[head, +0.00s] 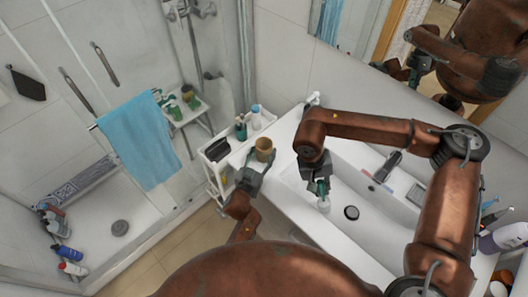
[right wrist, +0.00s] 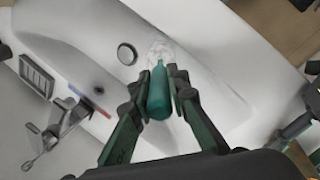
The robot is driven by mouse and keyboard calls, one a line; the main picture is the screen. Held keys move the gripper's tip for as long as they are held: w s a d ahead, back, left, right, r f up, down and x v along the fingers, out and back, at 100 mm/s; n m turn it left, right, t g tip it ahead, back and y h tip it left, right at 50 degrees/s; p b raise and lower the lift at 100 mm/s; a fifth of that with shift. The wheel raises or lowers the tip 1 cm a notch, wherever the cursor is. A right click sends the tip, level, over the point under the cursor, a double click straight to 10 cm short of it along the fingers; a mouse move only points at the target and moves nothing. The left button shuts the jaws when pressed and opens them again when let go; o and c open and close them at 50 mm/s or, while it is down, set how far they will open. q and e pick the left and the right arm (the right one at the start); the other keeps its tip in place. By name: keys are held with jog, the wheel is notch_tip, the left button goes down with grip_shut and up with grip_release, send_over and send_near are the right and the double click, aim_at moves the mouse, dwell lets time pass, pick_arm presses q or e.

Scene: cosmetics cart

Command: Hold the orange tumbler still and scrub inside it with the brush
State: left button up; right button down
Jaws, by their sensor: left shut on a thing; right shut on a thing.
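The orange tumbler (head: 264,144), tan-orange in this light, is upright above the edge of the white cart, left of the sink. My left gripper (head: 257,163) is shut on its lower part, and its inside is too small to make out. My right gripper (head: 318,182) points down over the basin, shut on the brush. In the right wrist view the brush's teal handle (right wrist: 159,95) lies between the fingers, and its pale bristle head (right wrist: 161,50) extends beyond them over the basin. The brush is to the right of the tumbler and apart from it.
The white sink (head: 372,222) has a drain (head: 351,213) and a faucet (head: 387,165). The white cart (head: 212,172) holds a dark item and bottles. A blue towel (head: 140,138) hangs on the shower glass. Bottles (head: 488,240) stand at the counter's right end.

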dwell(0.7)
jog(key=w+a+r+t+y, duration=0.1)
jog(key=w+a+r+y, duration=0.1)
jog(key=w+a+r, duration=0.8)
jog(key=w+a+r+y, duration=0.1)
jog(key=w+a+r, duration=0.65)
jog(key=w, duration=0.45)
notch_tip(320, 180, down, 12)
jog(key=shift+s+a+f+m, duration=0.15)
jog(key=shift+s+f+m, duration=0.1)
jog(key=shift+m, duration=0.15)
jog(key=shift+f, duration=0.75)
dwell(0.4)
